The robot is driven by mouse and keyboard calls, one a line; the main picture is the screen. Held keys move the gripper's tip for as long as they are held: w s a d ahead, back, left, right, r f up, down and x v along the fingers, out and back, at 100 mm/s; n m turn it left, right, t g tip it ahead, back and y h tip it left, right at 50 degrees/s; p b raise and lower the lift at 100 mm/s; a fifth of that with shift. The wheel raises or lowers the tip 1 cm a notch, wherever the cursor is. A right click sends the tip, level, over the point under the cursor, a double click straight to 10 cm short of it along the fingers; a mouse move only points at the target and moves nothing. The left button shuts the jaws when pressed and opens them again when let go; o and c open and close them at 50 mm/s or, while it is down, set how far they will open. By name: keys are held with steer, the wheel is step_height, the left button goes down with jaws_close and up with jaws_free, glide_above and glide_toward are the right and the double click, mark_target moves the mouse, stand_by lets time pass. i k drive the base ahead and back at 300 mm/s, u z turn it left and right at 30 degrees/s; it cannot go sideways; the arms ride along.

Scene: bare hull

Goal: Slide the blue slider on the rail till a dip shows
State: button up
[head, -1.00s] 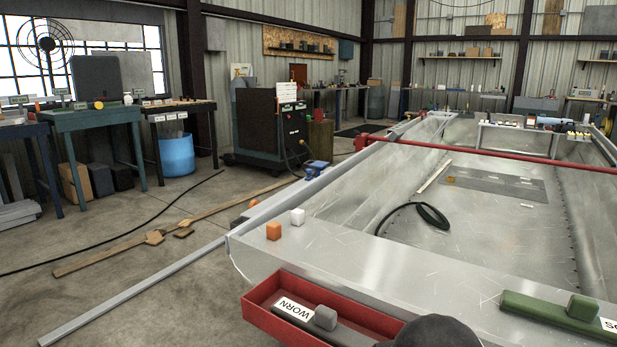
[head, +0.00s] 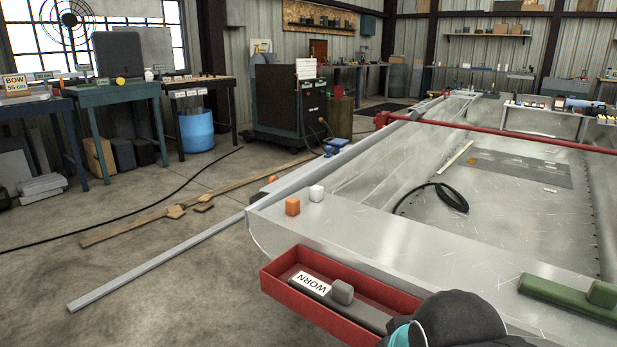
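A small blue thing (head: 335,147), which looks like the slider, sits at the long grey rail (head: 160,257), about midway along the part that shows. It is too small to tell how it grips the rail. The rail runs along the left side of the metal hull (head: 390,240), and its near end sticks out over the floor at lower left. No dip can be made out in the rail. My gripper is not in view; only a dark rounded part of my arm with a teal band shows at the bottom.
A red tray (head: 275,280) with a block labelled WORN hangs at the hull's near edge. A green block (head: 570,297) lies at right. A red bar (head: 500,141) crosses the hull. Floor left of the rail is partly open.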

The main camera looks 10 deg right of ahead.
mark_target(328, 148)
steer(key=u, duration=0.6)
steer(key=i, duration=0.6)
steer(key=u, duration=0.8)
steer(key=i, duration=0.85)
steer(key=z, duration=0.75)
steer(key=i, duration=0.9)
steer(key=z, duration=1)
